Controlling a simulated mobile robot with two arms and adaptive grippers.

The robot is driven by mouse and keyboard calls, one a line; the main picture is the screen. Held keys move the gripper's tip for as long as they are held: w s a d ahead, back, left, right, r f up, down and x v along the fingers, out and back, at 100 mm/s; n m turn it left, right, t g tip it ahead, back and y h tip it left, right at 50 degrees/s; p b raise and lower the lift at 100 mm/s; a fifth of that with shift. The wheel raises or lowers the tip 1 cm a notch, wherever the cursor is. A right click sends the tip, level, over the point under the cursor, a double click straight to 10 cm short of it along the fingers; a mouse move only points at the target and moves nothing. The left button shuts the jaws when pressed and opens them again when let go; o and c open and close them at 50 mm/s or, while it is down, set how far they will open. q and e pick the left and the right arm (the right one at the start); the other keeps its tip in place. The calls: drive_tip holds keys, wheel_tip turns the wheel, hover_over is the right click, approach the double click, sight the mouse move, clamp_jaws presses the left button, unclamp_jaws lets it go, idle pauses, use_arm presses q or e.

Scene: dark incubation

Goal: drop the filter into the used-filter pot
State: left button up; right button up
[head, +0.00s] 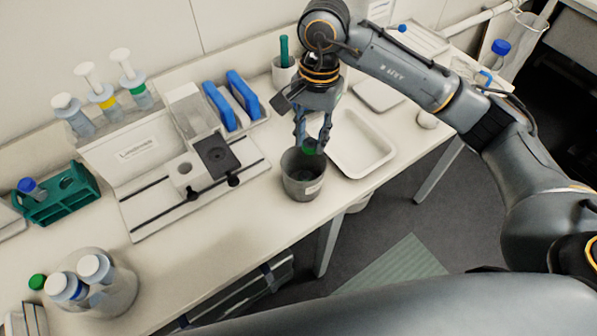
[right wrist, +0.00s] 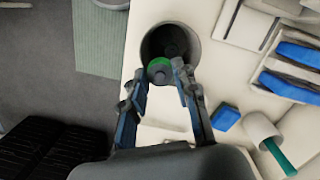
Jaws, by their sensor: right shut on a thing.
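My right gripper (head: 312,146) comes down from above and is shut on a small green-rimmed filter (head: 309,148). The filter is over the back part of the pot's mouth. In the right wrist view the filter (right wrist: 160,68) sits between the fingertips (right wrist: 168,68), overlapping the rim of the pot (right wrist: 190,37). Dark round shapes show inside the pot. My left gripper is not in view.
A white tray (head: 386,155) lies just right of the pot. A white instrument (head: 168,213) with a dark stage stands to its left, and blue holders (head: 222,108) stand behind. A white cup (head: 282,84) holds a green item. A green rack (head: 42,207) is at the far left.

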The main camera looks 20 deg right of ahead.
sight(312, 154)
drive_tip(key=f, duration=0.2)
drive_tip(key=f+b, duration=0.1)
drive_tip(key=f, duration=0.1)
drive_tip(key=shift+s+d, duration=0.1)
drive_tip(key=shift+d, duration=0.2)
drive_tip(key=shift+f, duration=0.45)
drive_tip(key=shift+a+f, duration=0.15)
drive_tip(key=shift+f, duration=0.25)
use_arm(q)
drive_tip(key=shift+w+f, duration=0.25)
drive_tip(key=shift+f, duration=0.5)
use_arm(e)
drive_tip(key=o, duration=0.8)
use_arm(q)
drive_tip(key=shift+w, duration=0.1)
